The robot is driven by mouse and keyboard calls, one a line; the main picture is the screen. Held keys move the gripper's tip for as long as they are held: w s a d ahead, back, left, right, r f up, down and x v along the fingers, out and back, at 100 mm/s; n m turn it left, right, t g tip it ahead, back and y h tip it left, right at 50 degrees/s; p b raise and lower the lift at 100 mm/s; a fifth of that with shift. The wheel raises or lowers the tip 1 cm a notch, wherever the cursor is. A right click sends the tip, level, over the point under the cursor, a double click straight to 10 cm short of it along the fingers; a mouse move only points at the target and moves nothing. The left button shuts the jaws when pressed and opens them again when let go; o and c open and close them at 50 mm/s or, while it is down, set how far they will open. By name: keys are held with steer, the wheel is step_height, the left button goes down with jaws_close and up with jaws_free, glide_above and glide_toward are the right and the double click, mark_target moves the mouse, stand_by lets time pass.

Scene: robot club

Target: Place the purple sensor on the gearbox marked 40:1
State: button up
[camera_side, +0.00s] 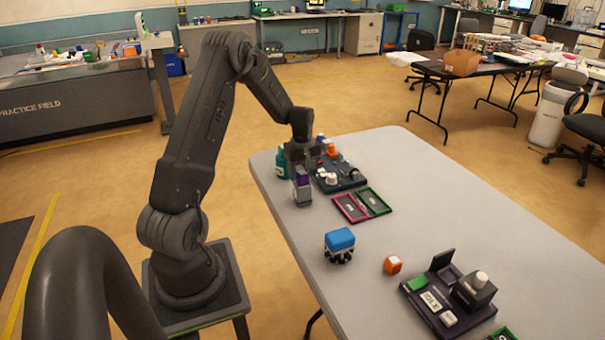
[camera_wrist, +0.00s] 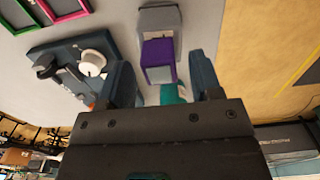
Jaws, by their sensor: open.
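The purple sensor (camera_wrist: 158,62) is a small block. In the side view the purple block (camera_side: 301,181) shows directly under my gripper (camera_side: 301,160) and appears to rest on top of a grey box (camera_side: 303,197) near the table's left edge. In the wrist view this grey box (camera_wrist: 172,22) bears a pale label too small to read, so I cannot tell whether it is the 40:1 gearbox. My gripper (camera_wrist: 163,82) has its fingers apart, one on each side of the purple block's near end, with gaps on both sides. The fingertips are partly hidden in the side view.
A dark blue tray (camera_side: 352,185) with white and orange parts and a teal bottle (camera_side: 281,164) stand close by. Pink (camera_side: 338,206) and green (camera_side: 386,206) frames lie nearby.

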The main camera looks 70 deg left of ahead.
mark_target(303, 173)
step_height(303, 173, up, 11)
steer(key=d+r+m+t, duration=0.1)
steer(key=d+r+m, duration=0.4)
steer(key=d+r, duration=0.5)
steer(key=s+d+m+t, duration=0.1)
steer(key=s+d+m, duration=0.3)
steer(key=d, duration=0.4)
steer(key=s+d+r+m+t, duration=0.1)
steer(key=s+d+m+t, duration=0.1)
steer(key=s+d+m, duration=0.2)
steer(key=s+d+m+t, duration=0.1)
steer(key=s+d+m, duration=0.4)
steer(key=d, duration=0.7)
steer(key=shift+s+r+t, duration=0.3)
steer(key=shift+s, duration=0.8)
